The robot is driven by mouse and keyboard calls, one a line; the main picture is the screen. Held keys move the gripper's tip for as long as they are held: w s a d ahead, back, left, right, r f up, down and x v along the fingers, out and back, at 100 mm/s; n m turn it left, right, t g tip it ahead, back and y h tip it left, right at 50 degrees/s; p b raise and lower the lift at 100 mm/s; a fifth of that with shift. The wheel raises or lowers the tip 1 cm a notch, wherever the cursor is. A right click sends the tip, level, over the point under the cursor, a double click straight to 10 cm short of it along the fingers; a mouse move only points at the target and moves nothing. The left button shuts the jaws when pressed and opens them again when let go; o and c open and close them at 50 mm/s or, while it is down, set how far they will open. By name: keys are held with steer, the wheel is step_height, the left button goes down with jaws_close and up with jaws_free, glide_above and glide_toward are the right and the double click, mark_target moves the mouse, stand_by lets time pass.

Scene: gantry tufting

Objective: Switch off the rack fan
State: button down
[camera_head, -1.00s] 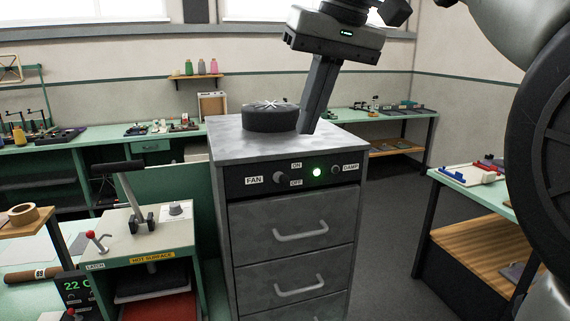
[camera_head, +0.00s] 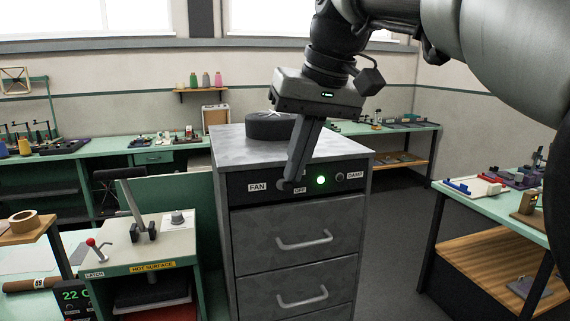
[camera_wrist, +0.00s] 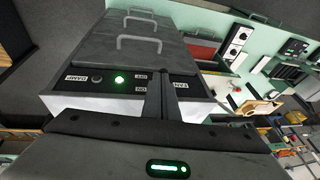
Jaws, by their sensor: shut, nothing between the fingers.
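The rack fan (camera_head: 266,129) is a round black unit on top of a grey drawer cabinet (camera_head: 225,146). The cabinet's black front panel (camera_head: 238,182) carries FAN, OFF and DAMP labels. A green light (camera_head: 321,181) glows on it, and also shows in the wrist view (camera_wrist: 119,78). My gripper (camera_head: 288,187) is shut and empty, pointing down with its tips in front of the panel between the FAN and OFF labels. The fan switch knob is largely hidden behind the tips; I cannot tell its position or whether they touch it. The closed fingers (camera_wrist: 160,75) also cover it in the wrist view.
A DAMP knob (camera_head: 339,178) sits right of the light. A press with a black lever (camera_head: 133,205) and a HOT SURFACE label stands left of the cabinet. A bench (camera_head: 500,205) stands at the right. Grey floor lies open between cabinet and bench.

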steer(key=shift+s+f+t+b, duration=0.2)
steer(key=shift+t+b, duration=0.1)
steer(key=shift+b, duration=0.35)
steer(key=shift+f+b, duration=0.2)
steer(key=shift+b, duration=0.4)
steer(key=t+b, duration=0.1)
steer(key=b, duration=0.2)
steer(key=s+t+y+b, duration=0.1)
steer(key=t+b, duration=0.1)
steer(key=b, duration=0.1)
steer(key=t+b, duration=0.1)
steer(key=b, duration=0.2)
steer(key=shift+s+d+t+y+b, duration=0.25)
steer(key=shift+d+t+y+b, duration=0.05)
steer(key=shift+b, duration=0.05)
